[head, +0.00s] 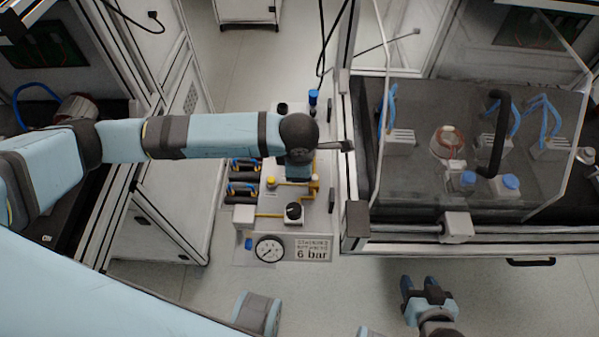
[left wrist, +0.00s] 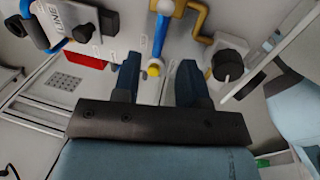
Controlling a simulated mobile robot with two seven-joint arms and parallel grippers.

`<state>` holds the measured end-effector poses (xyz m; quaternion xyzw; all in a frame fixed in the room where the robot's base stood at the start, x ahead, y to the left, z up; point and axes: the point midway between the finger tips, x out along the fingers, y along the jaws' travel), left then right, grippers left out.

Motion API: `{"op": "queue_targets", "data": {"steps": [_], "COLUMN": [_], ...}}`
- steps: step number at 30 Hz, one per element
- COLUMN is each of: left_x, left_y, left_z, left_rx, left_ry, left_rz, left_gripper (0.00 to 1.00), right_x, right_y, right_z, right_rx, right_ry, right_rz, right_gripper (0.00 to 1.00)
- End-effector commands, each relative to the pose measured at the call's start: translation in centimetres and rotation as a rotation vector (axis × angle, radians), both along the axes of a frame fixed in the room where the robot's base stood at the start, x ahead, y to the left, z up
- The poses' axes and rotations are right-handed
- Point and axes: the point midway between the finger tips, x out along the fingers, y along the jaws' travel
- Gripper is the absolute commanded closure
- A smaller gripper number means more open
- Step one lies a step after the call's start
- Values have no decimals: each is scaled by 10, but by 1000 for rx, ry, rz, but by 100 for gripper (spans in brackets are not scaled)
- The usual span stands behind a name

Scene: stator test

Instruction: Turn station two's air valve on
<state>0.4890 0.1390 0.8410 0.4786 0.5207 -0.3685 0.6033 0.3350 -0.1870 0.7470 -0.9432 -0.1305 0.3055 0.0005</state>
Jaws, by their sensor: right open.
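An air panel (head: 245,220) stands between the benches, with brass pipes, a pressure gauge (head: 269,249) and a "6 bar" sign (head: 312,254). In the head view my left wrist covers part of the panel and hides these fingers. I cannot read which station the lever belongs to. My right gripper (head: 420,285) is open and empty above the floor at the lower right.
A black round knob (head: 293,211) sits on the panel and also shows in the left wrist view (left wrist: 227,65). A blue-topped valve (head: 313,97) stands at the panel's far end. A clear-walled test bench (head: 400,235) borders the panel's right side.

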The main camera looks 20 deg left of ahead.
Motion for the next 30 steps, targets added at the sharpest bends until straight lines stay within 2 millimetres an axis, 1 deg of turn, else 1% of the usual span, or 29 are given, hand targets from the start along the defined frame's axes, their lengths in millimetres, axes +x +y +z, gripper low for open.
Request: {"op": "queue_targets", "data": {"steps": [1,3,6,9,13,20,21,23,24,25,30], "left_x": [2,4,6,8,9,9,9,9,9,9,9], "left_y": [0,1,2,2,3,3,3,3,3,3,3], "left_z": [-10,-21,-33,-41,-45,-45,-45,-45,-45,-45,-45], "left_rx": [0,1,0,0,-1,-1,-1,-1,-1,-1,-1], "left_ry": [2,1,1,0,0,0,0,0,0,0,-1], "left_rz": [2,2,2,1,1,1,1,1,1,1,0], "left_gripper": [61,61,61,61,61,61,70,84,93,100,100], "right_x": [0,0,0,0,0,0,0,0,0,0,0], "right_y": [0,0,0,0,0,0,0,0,0,0,0], "right_z": [0,0,-1,-1,-1,-1,-1,-1,-1,-1,-1], "right_rx": [0,1,1,0,0,0,0,0,0,0,1], "right_ry": [0,1,1,2,2,2,2,2,2,2,1], "right_rz": [0,0,0,0,0,0,0,0,0,0,0], "right_gripper": [51,51,51,51,51,51,51,51,51,51,51]}}
